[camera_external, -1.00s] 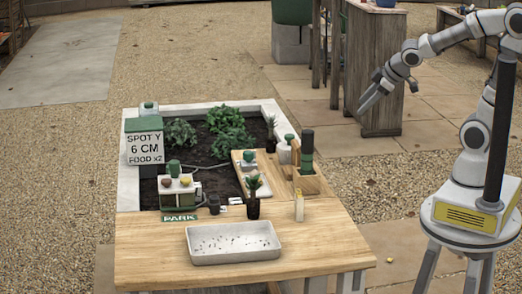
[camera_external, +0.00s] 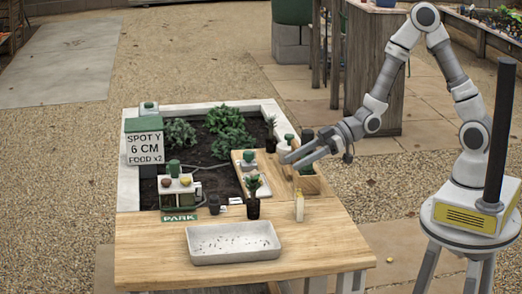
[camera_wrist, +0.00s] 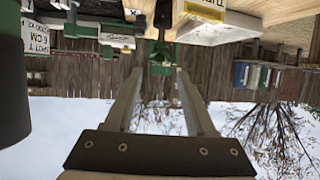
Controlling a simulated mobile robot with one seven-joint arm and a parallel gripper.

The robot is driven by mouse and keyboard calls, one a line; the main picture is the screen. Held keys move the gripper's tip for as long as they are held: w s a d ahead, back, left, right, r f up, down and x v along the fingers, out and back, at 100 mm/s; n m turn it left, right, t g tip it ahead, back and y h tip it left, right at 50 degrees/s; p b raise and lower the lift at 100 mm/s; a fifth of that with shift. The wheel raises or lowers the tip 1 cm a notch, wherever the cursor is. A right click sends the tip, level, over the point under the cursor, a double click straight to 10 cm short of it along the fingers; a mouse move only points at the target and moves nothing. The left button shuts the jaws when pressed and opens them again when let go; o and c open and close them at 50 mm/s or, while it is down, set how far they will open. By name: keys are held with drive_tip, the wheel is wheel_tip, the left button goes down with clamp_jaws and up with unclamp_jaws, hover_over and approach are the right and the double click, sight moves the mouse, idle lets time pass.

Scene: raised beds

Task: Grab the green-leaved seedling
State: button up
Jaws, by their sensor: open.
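A green-leaved seedling (camera_external: 254,187) stands upright in a small dark pot (camera_external: 253,208) near the back edge of the wooden table. A second potted seedling (camera_external: 270,131) stands farther back, beside the bed. My gripper (camera_external: 290,162) is open and empty, above and to the right of the front seedling, apart from it, and pointing left. In the upside-down wrist view, my gripper (camera_wrist: 160,70) has its fingers apart. Green leaves (camera_wrist: 162,55) under a dark pot show between and beyond the fingertips; I cannot tell their distance.
A white tray (camera_external: 232,256) with dark specks lies at the table's front. A pale bottle (camera_external: 299,208) stands right of the front seedling. A wooden caddy (camera_external: 308,184) is under my gripper. A large dark cylinder (camera_wrist: 12,85) is close at left in the wrist view. The table's front right is clear.

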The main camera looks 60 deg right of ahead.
sight(253, 200)
drive_tip(key=b+x, duration=0.1)
drive_tip(key=x, duration=1)
drive_tip(key=b+x, duration=0.1)
drive_tip(key=x, duration=0.5)
drive_tip(key=shift+d+f+b, duration=0.1)
drive_tip(key=shift+f+b, duration=0.2)
drive_tip(key=shift+b, duration=0.05)
clamp_jaws()
